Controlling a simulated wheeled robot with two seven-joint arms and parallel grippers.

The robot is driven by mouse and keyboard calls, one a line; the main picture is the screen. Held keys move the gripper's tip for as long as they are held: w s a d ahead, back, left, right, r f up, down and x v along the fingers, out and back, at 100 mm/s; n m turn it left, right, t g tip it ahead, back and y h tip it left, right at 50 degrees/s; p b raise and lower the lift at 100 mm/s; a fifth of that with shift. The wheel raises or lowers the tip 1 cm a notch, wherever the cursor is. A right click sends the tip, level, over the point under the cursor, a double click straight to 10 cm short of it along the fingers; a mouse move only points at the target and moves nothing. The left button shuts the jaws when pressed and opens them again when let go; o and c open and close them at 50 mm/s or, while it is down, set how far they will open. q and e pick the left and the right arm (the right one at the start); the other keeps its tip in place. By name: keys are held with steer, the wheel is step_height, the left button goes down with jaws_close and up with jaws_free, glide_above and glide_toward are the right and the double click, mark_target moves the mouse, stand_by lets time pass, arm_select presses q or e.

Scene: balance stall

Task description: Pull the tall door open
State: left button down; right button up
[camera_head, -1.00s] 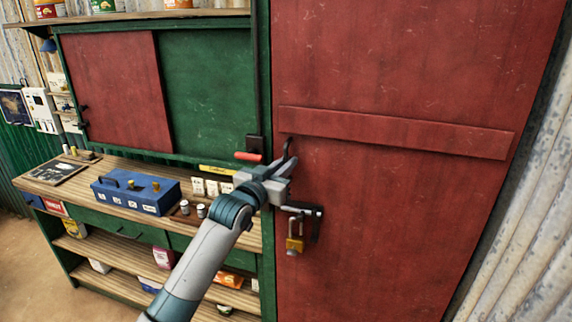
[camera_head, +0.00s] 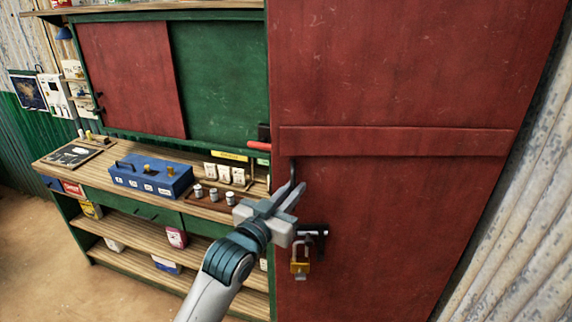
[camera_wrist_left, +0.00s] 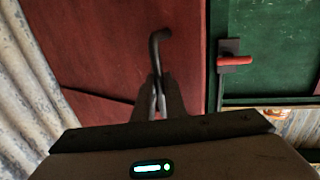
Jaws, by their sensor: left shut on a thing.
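The tall red door (camera_head: 400,90) fills the right half of the head view, with a raised plank across its middle. Its dark bent handle (camera_head: 293,172) stands near its left edge. My left gripper (camera_head: 291,195) is shut on the handle; in the left wrist view the fingers (camera_wrist_left: 159,98) close around the handle's lower part, and its hooked top (camera_wrist_left: 158,42) shows above them. A brass padlock (camera_head: 300,268) hangs from a dark hasp (camera_head: 314,238) just below the gripper. My right gripper is not in view.
A wooden counter (camera_head: 100,180) with a blue box (camera_head: 150,180) and small jars lies left of the door. A red-handled latch (camera_wrist_left: 235,61) sits on the green frame beside it. Corrugated metal wall (camera_head: 510,220) borders the door's right. Bare floor shows at lower left.

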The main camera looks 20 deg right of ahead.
arm_select(q)
steer(key=s+p, duration=0.4)
steer(key=s, duration=2.1)
steer(key=shift+s, duration=0.4)
steer(key=c, duration=2.1)
jaws_free()
